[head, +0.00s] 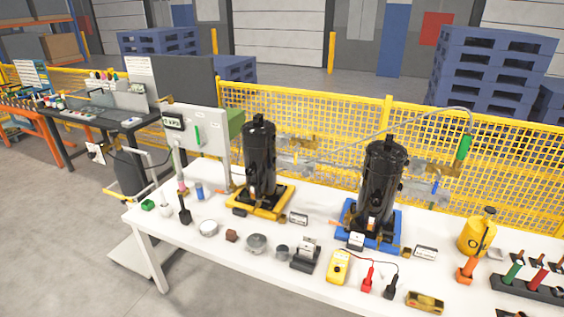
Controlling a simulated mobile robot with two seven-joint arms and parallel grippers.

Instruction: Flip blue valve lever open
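A small blue lever (435,187) shows on the pipework just right of the right black compressor (380,185). It looks roughly upright, but it is too small to tell how the valve is set. The right compressor stands on a blue pallet base (351,229). The left black compressor (259,158) stands on a yellow base (243,207). Neither of my grippers is in view, and nothing touches the lever.
A green-handled part (464,147) hangs from a hose at right. Yellow mesh fencing (345,120) stands behind.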

